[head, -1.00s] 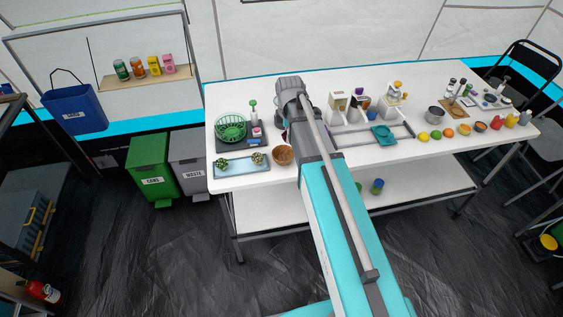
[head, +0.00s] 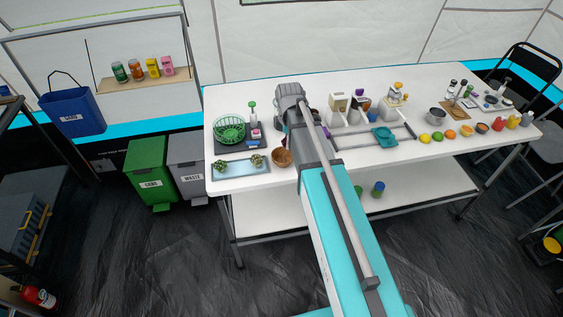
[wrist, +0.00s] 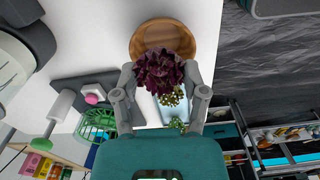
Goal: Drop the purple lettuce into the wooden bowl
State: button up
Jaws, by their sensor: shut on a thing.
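The purple lettuce (wrist: 155,72) is a dark, frilly head between the two fingers of my gripper (wrist: 159,82) in the wrist view. My gripper is shut on it. The round brown wooden bowl (wrist: 160,26) lies just beyond the lettuce in the wrist view, and the lettuce overlaps its near rim. I cannot tell the height of the lettuce above the bowl. In the head view the wooden bowl (head: 282,159) stands near the table's front edge, just left of my arm. My arm hides the gripper fingers and the lettuce there.
A pale blue tray (head: 240,172) with green plants lies left of the bowl. Behind it are a green basket (head: 229,129) and a soap pump (head: 253,113). Fruit and a grey pot (head: 436,116) stand on the right of the white table (head: 240,187).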

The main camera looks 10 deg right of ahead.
jog(key=shift+f+b, duration=1.65)
jog(key=shift+f, duration=0.3)
jog(key=o, duration=0.9)
jog(key=shift+s, duration=0.1)
jog(key=shift+s+r+m+p, duration=0.3)
jog(key=shift+s+m+p, duration=0.05)
jog(key=shift+s+m, duration=0.25)
jog(key=shift+s+a+r+m+p, duration=0.15)
jog(key=shift+s+r+m+p, duration=0.8)
jog(key=shift+s+m, duration=1.55)
jog(key=shift+s+a+r+m+p, duration=0.15)
jog(key=shift+s+r+m+p, duration=0.8)
jog(key=shift+s+m, duration=1.55)
jog(key=shift+s+a+r+m+p, duration=0.15)
jog(key=shift+s+r+m+p, duration=0.8)
jog(key=shift+s+m, duration=1.55)
jog(key=shift+w, duration=0.2)
